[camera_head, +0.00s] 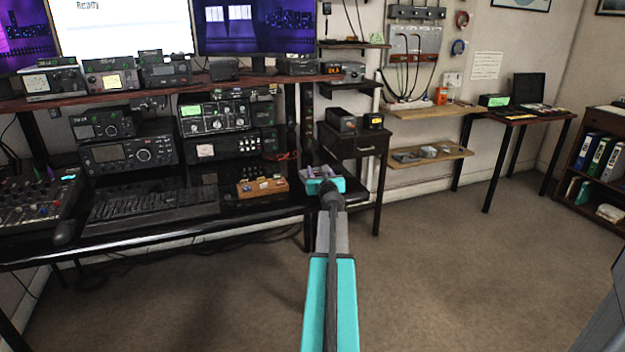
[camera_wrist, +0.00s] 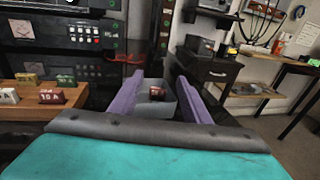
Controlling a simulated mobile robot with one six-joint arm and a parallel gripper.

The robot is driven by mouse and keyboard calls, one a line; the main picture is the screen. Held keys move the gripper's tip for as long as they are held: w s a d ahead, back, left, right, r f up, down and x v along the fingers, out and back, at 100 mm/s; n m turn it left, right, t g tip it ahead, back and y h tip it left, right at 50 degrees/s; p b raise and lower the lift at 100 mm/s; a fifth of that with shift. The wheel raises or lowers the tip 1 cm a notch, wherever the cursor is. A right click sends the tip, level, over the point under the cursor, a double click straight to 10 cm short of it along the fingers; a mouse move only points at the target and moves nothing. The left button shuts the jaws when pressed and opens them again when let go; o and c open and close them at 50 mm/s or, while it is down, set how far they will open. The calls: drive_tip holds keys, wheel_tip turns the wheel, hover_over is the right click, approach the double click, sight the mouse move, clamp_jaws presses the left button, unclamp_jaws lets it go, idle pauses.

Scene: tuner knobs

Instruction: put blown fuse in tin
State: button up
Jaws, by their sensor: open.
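My gripper (camera_head: 322,172) reaches out over the right end of the desk. In the wrist view its two purple fingers (camera_wrist: 159,84) are apart, with nothing pinched between them. Beyond and between the fingers is a small grey open tin (camera_wrist: 151,110). A dark red block (camera_wrist: 157,92), which looks like a fuse, lies inside the tin and touches neither finger. A wooden fuse holder (camera_wrist: 18,112) stands to the left with green, cream and red fuses, one red marked 10 A (camera_wrist: 52,96). The holder also shows in the head view (camera_head: 262,192). The tin is hard to make out there.
Radios (camera_head: 128,154) and a keyboard (camera_head: 150,203) fill the desk to the left. A small drawer cabinet (camera_head: 352,146) stands just behind and right of my gripper. Wall shelves (camera_head: 430,157) are further right. The floor (camera_head: 450,260) at the right is clear.

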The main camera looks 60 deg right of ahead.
drive_tip(key=v, duration=1.3)
drive_tip(key=shift+s+a, duration=0.15)
drive_tip(key=shift+s, duration=0.15)
idle(1.0)
